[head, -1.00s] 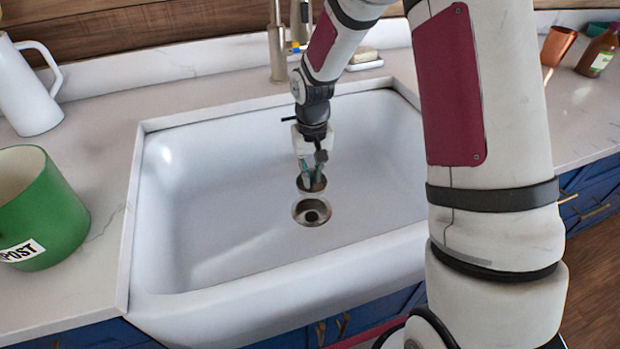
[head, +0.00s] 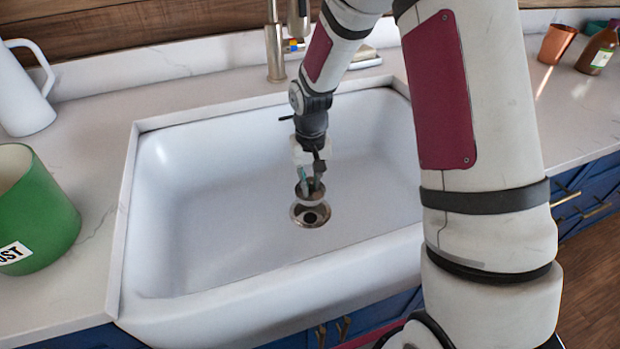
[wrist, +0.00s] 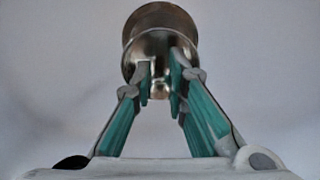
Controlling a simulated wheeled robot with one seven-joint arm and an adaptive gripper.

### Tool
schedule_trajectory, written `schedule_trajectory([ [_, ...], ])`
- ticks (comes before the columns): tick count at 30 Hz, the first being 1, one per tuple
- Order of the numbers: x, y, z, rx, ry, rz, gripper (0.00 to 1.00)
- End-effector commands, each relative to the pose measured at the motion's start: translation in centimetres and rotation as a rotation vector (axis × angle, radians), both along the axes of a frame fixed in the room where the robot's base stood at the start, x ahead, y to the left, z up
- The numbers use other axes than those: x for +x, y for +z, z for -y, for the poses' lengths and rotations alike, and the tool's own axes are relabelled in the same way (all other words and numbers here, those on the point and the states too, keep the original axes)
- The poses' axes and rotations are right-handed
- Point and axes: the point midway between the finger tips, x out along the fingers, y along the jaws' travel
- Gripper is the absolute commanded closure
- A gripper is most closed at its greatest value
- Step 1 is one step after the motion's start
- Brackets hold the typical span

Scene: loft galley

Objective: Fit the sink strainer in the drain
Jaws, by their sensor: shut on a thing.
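The sink strainer (head: 305,189) is a small, dark metallic cup held below my gripper (head: 310,184) in the head view. In the wrist view, the strainer (wrist: 159,47) is shiny metal, and my gripper (wrist: 160,84) is shut on its small knob with teal-lined fingers. The drain (head: 310,215) is a round metal ring with a dark hole in the sink floor. The strainer appears just above and behind the drain's far rim; the exact gap cannot be told. Part of the strainer is hidden by the fingers.
The white sink (head: 210,200) is otherwise empty, with raised walls around. A faucet (head: 274,50) stands behind it. A green pot (head: 45,215) and white pitcher (head: 22,95) stand on the left counter. A copper cup (head: 556,44) and brown bottle (head: 598,48) are far right.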

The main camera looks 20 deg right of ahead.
Motion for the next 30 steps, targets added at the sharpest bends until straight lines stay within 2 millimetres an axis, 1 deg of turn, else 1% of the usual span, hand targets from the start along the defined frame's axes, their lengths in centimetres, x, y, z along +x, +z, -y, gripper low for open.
schedule_trajectory([
  [3,0.0,-0.9,0.0,0.000,0.000,0.000,1.00],
  [30,0.0,-6.6,0.0,0.000,0.000,-0.001,1.00],
])
